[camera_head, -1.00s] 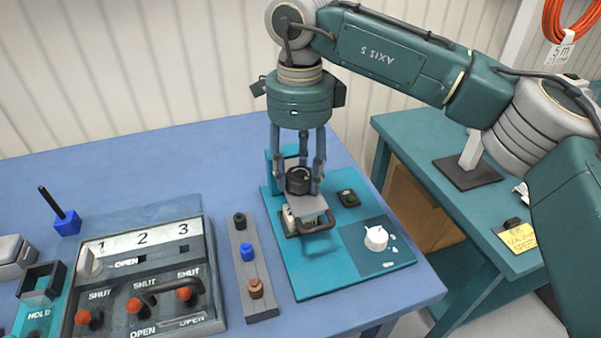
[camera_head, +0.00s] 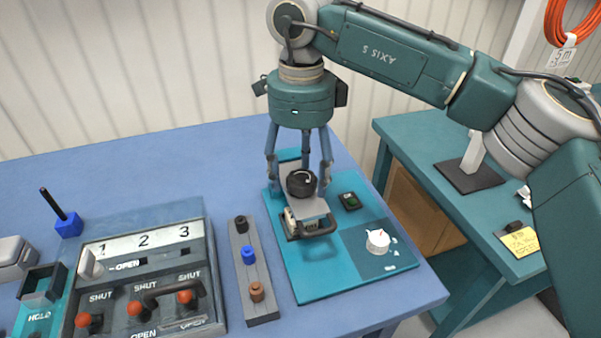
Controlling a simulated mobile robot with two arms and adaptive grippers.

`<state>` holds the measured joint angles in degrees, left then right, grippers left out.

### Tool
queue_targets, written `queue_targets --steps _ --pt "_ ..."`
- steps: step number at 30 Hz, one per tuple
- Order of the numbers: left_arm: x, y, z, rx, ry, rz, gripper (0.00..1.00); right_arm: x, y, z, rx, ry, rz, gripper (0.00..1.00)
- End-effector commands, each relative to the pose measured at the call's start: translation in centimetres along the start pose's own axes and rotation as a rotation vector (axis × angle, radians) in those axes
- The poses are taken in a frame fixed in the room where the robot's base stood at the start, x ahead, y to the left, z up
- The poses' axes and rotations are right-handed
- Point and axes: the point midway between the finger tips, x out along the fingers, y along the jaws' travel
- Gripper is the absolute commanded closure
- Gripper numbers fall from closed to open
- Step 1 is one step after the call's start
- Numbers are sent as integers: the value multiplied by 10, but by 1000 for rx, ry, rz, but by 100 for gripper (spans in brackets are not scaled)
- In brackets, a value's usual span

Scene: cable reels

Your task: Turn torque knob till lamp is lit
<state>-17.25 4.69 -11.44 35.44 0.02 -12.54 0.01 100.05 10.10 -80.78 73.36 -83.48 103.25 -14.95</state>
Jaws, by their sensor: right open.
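A round black knob (camera_head: 301,184) with a white arc on its top sits on a tilted grey plate of a small device on the teal board (camera_head: 325,281). My right gripper (camera_head: 299,174) is above it, open, with its fingers spread around the knob and apart from it. A white knob (camera_head: 378,241) with a pointer stands on a darker panel at the board's right. The frames do not show which one is the torque knob. A small black box with a green lens (camera_head: 350,201), perhaps the lamp, is behind the white knob; I cannot tell whether it glows. My left gripper is out of view.
A grey strip with black, blue and copper pegs (camera_head: 253,272) lies left of the board. Further left are a valve panel (camera_head: 144,286), a dark open box (camera_head: 43,284) and a blue block with a rod (camera_head: 67,222). A teal table (camera_head: 428,137) stands at right.

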Motion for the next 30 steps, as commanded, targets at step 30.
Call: queue_targets --steps 30 --pt "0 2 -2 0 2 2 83 -116 0 2 -2 -2 -1 38"
